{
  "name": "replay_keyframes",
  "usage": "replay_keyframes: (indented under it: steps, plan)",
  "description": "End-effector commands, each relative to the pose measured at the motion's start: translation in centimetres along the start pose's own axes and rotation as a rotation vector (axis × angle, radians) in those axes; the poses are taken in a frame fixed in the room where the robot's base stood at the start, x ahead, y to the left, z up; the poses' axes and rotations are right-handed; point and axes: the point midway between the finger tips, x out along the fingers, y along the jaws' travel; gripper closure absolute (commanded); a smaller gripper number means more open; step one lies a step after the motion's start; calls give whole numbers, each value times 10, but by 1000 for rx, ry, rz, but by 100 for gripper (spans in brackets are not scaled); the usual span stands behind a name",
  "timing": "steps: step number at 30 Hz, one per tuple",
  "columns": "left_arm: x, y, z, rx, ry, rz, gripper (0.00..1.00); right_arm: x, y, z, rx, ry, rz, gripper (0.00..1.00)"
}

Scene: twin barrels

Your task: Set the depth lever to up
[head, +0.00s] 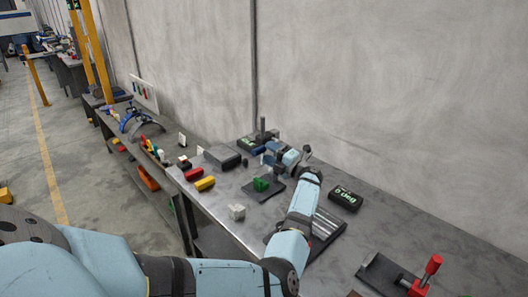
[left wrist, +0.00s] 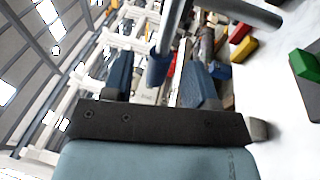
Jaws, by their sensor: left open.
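A dark upright post (head: 262,128) stands near the wall on the bench, beside my left gripper (head: 270,156). In the left wrist view a grey rod with a blue end (left wrist: 158,66), which looks like the depth lever, reaches down between the two blue fingers. My left gripper (left wrist: 156,70) is open, with its fingers on either side of the rod's blue end and gaps visible. In the head view the lever is mostly hidden by my gripper and wrist, and its set position cannot be read. My right gripper is not in view.
The metal bench (head: 222,205) carries a green block (head: 261,184) on a dark plate, a white block (head: 237,212), yellow (head: 205,184) and red (head: 193,174) blocks, and a black display box (head: 345,198). A red-handled device (head: 430,270) is at the lower right. The wall closes the back.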

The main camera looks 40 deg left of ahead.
Motion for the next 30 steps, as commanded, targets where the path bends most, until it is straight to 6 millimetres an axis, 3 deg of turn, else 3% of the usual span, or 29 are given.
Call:
replay_keyframes:
  steps: [6,13,18,30]
  plan:
    - [-54,-3,0,-1,-2,-2,47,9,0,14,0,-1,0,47]
    - [-92,-2,0,-1,-1,0,47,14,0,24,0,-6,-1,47]
    - [-103,0,0,0,1,1,47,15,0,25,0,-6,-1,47]
    - [-104,0,0,0,1,1,47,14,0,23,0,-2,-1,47]
